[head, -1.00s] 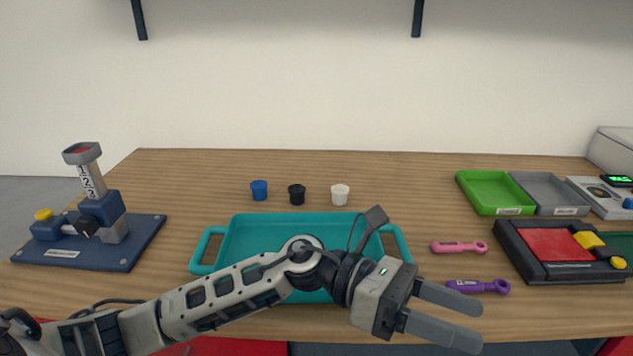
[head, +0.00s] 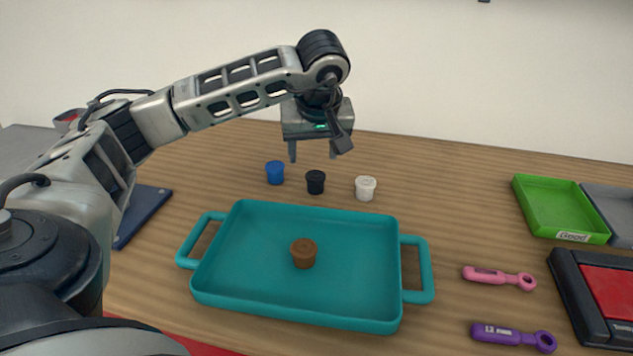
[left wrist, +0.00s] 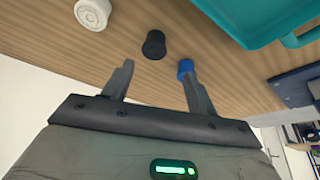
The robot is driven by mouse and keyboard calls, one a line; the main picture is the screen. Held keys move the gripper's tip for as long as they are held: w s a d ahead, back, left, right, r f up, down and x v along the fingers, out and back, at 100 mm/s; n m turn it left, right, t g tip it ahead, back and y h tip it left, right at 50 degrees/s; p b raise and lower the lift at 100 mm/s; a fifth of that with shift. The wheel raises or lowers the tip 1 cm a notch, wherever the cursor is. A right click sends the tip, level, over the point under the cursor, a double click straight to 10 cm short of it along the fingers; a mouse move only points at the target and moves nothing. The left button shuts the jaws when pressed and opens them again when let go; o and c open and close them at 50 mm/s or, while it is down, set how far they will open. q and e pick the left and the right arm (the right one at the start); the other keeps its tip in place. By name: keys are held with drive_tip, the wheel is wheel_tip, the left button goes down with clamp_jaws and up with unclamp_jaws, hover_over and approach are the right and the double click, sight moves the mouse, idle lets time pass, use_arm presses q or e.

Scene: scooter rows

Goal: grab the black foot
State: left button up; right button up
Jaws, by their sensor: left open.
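The black foot (head: 316,182) is a small dark cup-shaped piece standing on the wooden table, between the blue foot (head: 275,172) and the white foot (head: 365,188). It also shows in the left wrist view (left wrist: 154,45), ahead of the gap between the fingers. My left gripper (head: 313,158) is open and empty, pointing down above and behind the row of feet. In the left wrist view its fingertips (left wrist: 157,65) appear on either side of the black foot's line, the right tip overlapping the blue foot (left wrist: 185,67). My right gripper is not in view.
A teal tray (head: 414,240) with a brown foot (head: 304,253) in it stands in front of the row. Pink (head: 499,277) and purple (head: 513,336) wrenches lie to the right. A green tray (head: 561,208) is at the far right. The table behind the white foot is clear.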

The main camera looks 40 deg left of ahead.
sight(315, 175)
use_arm(q)
drive_tip(key=x, duration=0.4)
drive_tip(key=shift+w+p+x, duration=0.2)
drive_tip(key=shift+x, duration=1.15)
drive_tip(key=shift+w+p+x, duration=0.15)
drive_tip(key=shift+w+x, duration=0.05)
drive_tip(key=shift+x, duration=1.15)
drive_tip(key=shift+d, duration=0.25)
drive_tip(key=shift+r, duration=0.1)
drive_tip(key=c, duration=1.1)
drive_tip(key=shift+o, duration=0.2)
